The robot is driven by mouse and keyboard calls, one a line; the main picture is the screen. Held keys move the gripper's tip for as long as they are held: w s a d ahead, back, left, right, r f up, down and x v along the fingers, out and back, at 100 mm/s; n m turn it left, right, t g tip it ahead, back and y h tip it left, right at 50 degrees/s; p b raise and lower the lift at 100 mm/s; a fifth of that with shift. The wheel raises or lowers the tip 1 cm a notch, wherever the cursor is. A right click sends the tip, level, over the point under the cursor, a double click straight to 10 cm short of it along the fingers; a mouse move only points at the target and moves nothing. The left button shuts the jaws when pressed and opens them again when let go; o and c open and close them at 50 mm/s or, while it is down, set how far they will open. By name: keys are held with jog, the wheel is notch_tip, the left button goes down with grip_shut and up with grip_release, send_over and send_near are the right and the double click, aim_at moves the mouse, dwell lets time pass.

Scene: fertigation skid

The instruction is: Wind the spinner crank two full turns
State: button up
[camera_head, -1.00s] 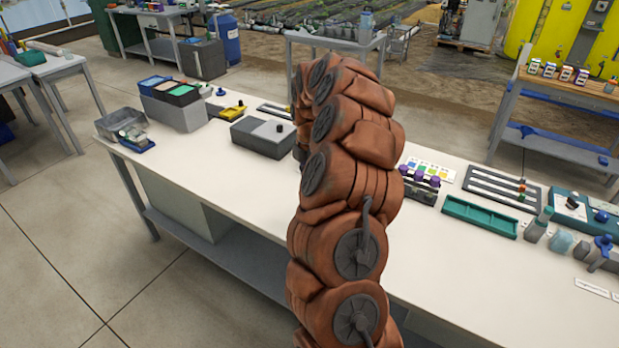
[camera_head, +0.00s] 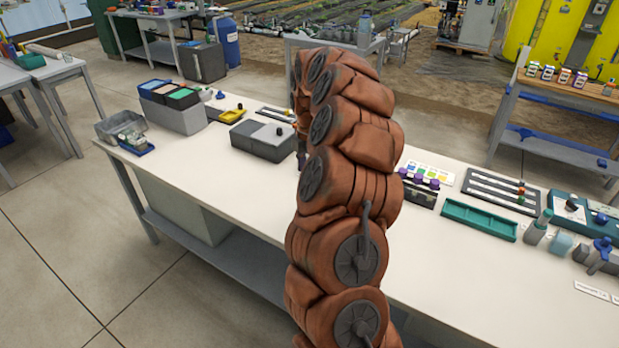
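My brown, padded arm rises through the middle of the view and arches over the white bench (camera_head: 215,185). It hides the bench behind it. A thin dark sliver at the arm's left edge may be part of my gripper (camera_head: 301,158); its fingers are hidden, so I cannot see whether they are open or hold anything. I cannot pick out the spinner crank for certain. A grey box with a small dark knob (camera_head: 263,141) stands just left of that sliver. A blue-handled fitting (camera_head: 602,247) stands at the bench's right end.
A green tray (camera_head: 479,219), purple-capped bottles (camera_head: 420,182) and a slotted rack (camera_head: 502,190) lie to the right. The bench's front left is clear.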

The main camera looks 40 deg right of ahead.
notch_tip(320, 180, up, 7)
jog(key=shift+r, duration=0.75)
jog(key=shift+a+r, duration=0.1)
jog(key=shift+a, duration=0.2)
jog(key=s+a+r+m, duration=0.1)
jog(key=s+a+m, duration=0.15)
jog(key=a, duration=0.55)
jog(key=s+a+r+m, duration=0.15)
jog(key=s+a, duration=0.25)
jog(key=a, duration=0.4)
jog(key=s+a+r+m, duration=0.1)
jog(key=s+a+m, duration=0.15)
jog(key=a, duration=0.55)
jog(key=s+a+f+m, duration=0.2)
jog(key=s+a+m, duration=0.1)
jog(key=s, duration=0.4)
jog(key=s+a+f+m+g, duration=0.1)
jog(key=s+m, duration=0.3)
jog(key=s, duration=0.4)
jog(key=s+a+f+m, duration=0.3)
jog(key=s+a, duration=0.1)
jog(key=s, duration=0.4)
jog(key=shift+a+f+g, duration=0.25)
jog(key=shift+a+g, duration=0.1)
jog(key=shift+g, duration=0.05)
jog(key=shift+m, duration=0.25)
